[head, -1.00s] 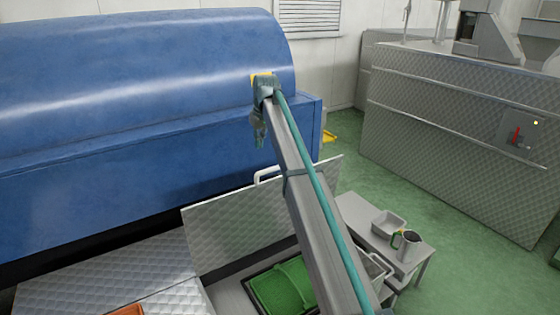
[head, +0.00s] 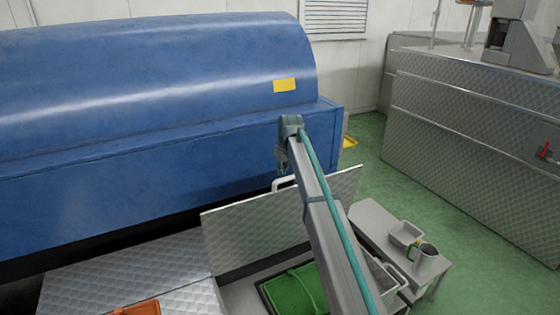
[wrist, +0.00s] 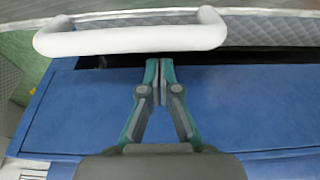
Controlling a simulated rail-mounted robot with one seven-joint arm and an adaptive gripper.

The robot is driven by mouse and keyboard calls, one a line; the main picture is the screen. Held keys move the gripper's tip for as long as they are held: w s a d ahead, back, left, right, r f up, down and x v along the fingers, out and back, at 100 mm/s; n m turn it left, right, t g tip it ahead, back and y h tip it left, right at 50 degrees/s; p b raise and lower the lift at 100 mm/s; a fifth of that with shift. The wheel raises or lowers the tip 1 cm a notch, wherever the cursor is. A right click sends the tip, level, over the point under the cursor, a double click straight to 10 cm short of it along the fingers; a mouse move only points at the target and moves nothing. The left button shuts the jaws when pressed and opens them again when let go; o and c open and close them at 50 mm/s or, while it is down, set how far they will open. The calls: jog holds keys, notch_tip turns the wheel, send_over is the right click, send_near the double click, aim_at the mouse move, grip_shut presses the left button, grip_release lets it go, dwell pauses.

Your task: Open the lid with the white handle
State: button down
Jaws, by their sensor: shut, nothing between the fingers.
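The lid (head: 240,231) is a grey quilted-metal panel. It stands raised and tilted up in the head view, with its opening uncovered in front of it. Its white handle (head: 284,183) sits at the top edge, partly hidden by my arm. In the wrist view the white handle (wrist: 130,38) runs across the top, close in front of the fingertips. My gripper (wrist: 158,84) is shut and empty, with a small gap seeming to lie between its tips and the handle. In the head view my gripper (head: 283,163) is small, close above the handle.
A large blue machine (head: 150,110) stands right behind the lid. A green crate-like thing (head: 292,292) lies in the opening. An orange thing (head: 138,308) is at the front left. A small grey table (head: 376,222) with a tray and a jug stands right.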

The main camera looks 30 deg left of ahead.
jog(key=shift+s+d, duration=0.5)
jog(key=shift+d, duration=0.15)
jog(key=shift+s+d+f, duration=0.1)
jog(key=shift+s+d, duration=0.1)
jog(key=shift+d, duration=0.1)
jog(key=s+d+f+t+y+b, duration=0.1)
jog(key=s+d+b, duration=0.2)
jog(key=d, duration=0.3)
jog(key=shift+s+d+f+y, duration=0.15)
jog(key=shift+s+y, duration=0.15)
jog(key=shift+s, duration=0.55)
